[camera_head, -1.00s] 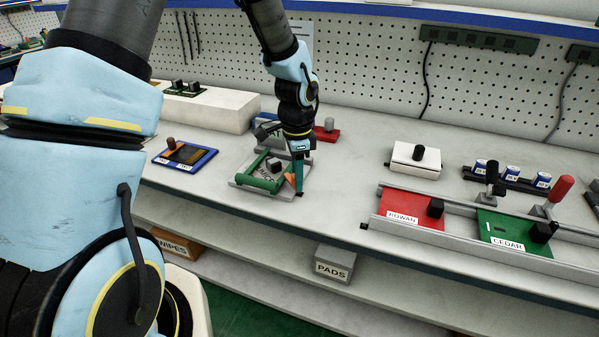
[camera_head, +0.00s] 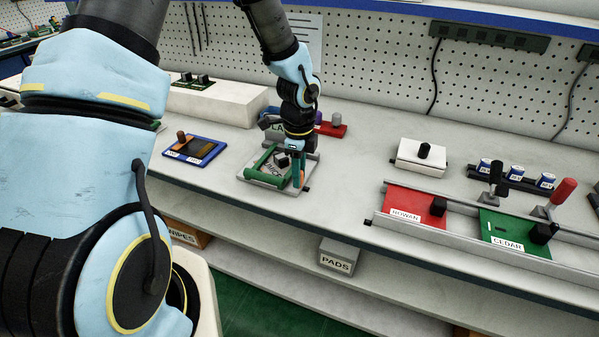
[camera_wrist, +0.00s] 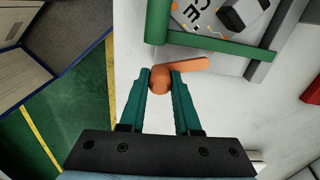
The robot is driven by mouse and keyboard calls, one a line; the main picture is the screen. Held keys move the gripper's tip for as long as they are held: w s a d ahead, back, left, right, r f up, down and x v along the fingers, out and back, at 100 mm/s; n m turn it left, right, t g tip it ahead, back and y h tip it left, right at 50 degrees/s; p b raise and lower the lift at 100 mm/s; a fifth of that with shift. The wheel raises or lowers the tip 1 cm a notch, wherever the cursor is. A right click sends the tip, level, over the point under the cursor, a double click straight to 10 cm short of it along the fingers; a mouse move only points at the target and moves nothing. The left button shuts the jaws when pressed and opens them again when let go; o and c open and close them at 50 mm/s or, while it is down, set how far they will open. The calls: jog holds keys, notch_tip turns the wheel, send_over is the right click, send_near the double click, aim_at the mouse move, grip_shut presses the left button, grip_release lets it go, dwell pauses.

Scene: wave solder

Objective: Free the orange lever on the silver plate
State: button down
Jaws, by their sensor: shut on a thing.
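The silver plate (camera_head: 253,179) lies flat on the bench and carries a board with a dark block, framed by green bars (camera_head: 266,156). The orange lever (camera_head: 296,174) is at the plate's front right. In the wrist view the lever (camera_wrist: 186,68) runs from its round knob (camera_wrist: 159,80) rightward, close beside a green bar (camera_wrist: 222,48). My gripper (camera_wrist: 161,76) is shut on the knob, one teal finger on each side. In the head view my gripper (camera_head: 298,180) points down and partly hides the lever.
A blue-framed board (camera_head: 207,153) lies left of the plate. A red block (camera_head: 333,130) stands behind it. Rails with red (camera_head: 402,215) and green boards (camera_head: 508,243) are at the right. The bench is clear between plate and rails.

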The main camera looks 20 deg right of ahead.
dwell(0.3)
jog(key=c, duration=0.6)
grip_release()
notch_tip(320, 180, up, 11)
jog(key=shift+f+b, duration=0.1)
jog(key=shift+b, duration=0.55)
jog(key=s+a+r+n, duration=0.1)
jog(key=a+n, duration=0.7)
jog(key=a, duration=0.1)
jog(key=s+a+r+n+t, duration=0.1)
jog(key=a+n, duration=0.7)
jog(key=a, duration=0.1)
jog(key=s+a+r+n, duration=0.1)
jog(key=a+n, duration=0.7)
jog(key=a, duration=0.1)
jog(key=shift+a+r+n+t, duration=0.2)
jog(key=shift+n+t, duration=0.1)
jog(key=shift+n, duration=0.1)
